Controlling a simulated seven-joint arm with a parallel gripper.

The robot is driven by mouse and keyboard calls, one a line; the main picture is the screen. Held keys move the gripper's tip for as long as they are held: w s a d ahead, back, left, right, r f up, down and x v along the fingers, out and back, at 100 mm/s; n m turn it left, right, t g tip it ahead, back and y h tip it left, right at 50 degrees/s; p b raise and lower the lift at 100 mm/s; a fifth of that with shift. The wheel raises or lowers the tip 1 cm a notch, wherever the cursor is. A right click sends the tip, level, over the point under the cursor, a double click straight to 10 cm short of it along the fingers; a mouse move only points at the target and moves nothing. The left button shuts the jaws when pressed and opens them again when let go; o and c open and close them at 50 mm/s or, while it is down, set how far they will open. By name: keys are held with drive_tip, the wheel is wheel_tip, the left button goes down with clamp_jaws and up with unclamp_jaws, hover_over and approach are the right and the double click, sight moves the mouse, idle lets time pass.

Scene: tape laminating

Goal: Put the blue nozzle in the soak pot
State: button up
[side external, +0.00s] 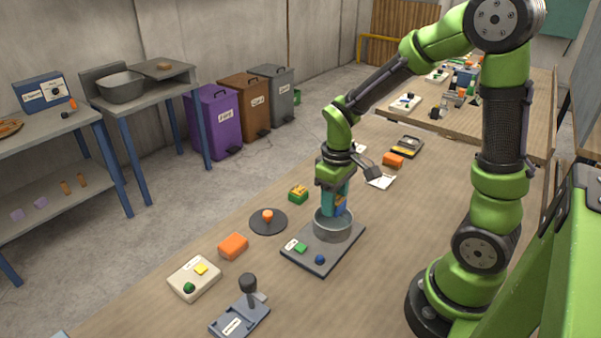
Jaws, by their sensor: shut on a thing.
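My gripper (334,203) points down over the grey round pot (333,228), which looks like the soak pot. The teal fingers are shut on a small blue piece (340,208), which looks like the blue nozzle and is partly hidden by the fingers. The fingertips and the blue piece are at the pot's rim. I cannot tell whether the piece is inside the pot or just above it. The pot stands on a dark base plate with a green block and a blue knob at its front.
A cream box (194,278) and a lever device (242,310) are at the front. Bare table lies right of the pot.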

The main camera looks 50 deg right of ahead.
sight(332, 228)
drive_tip(key=shift+f, duration=2.2)
drive_tip(key=shift+f, duration=0.7)
drive_tip(key=o, duration=1.2)
wheel_tip(332, 228, up, 17)
drive_tip(key=shift+f, duration=0.1)
drive_tip(key=s+a+r+m+t, duration=0.1)
drive_tip(key=s+a+t, duration=0.1)
drive_tip(key=s+a+r+m+t+y, duration=0.1)
drive_tip(key=s+a+r+t, duration=0.1)
drive_tip(key=a, duration=0.1)
drive_tip(key=s+a+r+m+t+y, duration=0.1)
drive_tip(key=s+a+r+m+t, duration=0.1)
drive_tip(key=a+t, duration=0.1)
drive_tip(key=shift+s+a+r, duration=0.15)
drive_tip(key=shift+s, duration=0.05)
